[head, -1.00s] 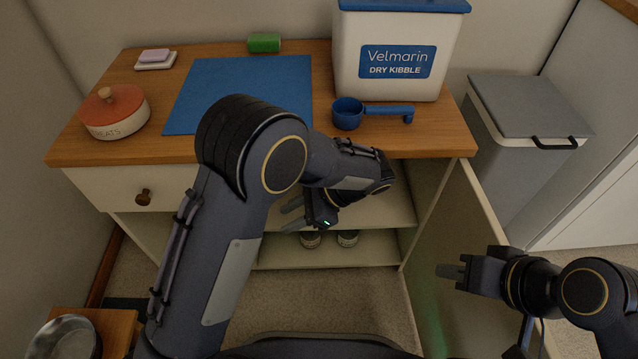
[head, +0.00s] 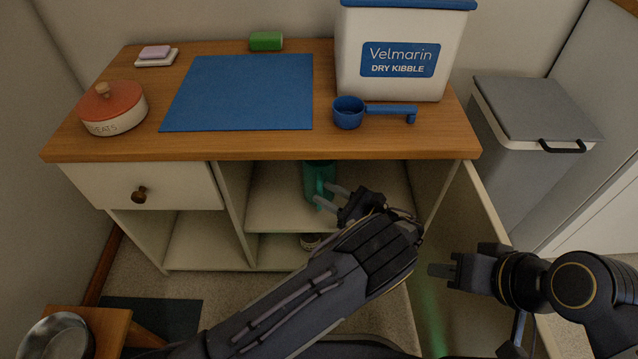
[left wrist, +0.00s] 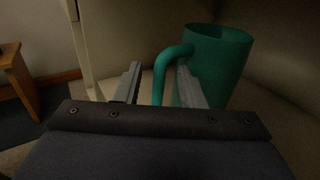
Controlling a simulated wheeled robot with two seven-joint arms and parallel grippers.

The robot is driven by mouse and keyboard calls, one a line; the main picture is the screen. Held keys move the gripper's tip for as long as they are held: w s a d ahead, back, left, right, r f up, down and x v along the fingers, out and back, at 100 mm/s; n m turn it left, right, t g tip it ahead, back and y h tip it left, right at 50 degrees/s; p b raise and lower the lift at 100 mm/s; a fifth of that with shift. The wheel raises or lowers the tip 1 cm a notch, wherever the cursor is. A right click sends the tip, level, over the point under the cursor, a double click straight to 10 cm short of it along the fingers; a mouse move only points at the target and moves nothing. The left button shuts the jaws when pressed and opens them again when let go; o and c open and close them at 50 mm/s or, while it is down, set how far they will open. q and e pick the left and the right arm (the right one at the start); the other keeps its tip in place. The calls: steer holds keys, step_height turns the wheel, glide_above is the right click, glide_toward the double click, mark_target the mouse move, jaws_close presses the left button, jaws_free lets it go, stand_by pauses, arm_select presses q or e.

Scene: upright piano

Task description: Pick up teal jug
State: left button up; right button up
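The teal jug (head: 314,172) stands upright on the upper shelf inside the open cabinet, its top partly hidden by the counter edge. In the left wrist view the jug (left wrist: 222,62) is right of centre, with its handle (left wrist: 160,75) facing left. My left gripper (head: 325,194) is in front of the jug, fingers apart and pointing at it. In the left wrist view its fingers (left wrist: 158,82) appear on either side of the handle, the right finger overlapping the handle's opening; contact cannot be told. My right gripper (head: 440,270) is away at the right, seen edge-on, apparently empty.
The counter (head: 240,146) overhangs the shelf. It carries a treats jar (head: 112,112), blue mat (head: 240,95), blue scoop (head: 349,113) and kibble bin (head: 390,85). The open door (head: 470,230) stands at the right.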

arm_select(q)
steer(key=shift+x, duration=1.45)
jaws_close()
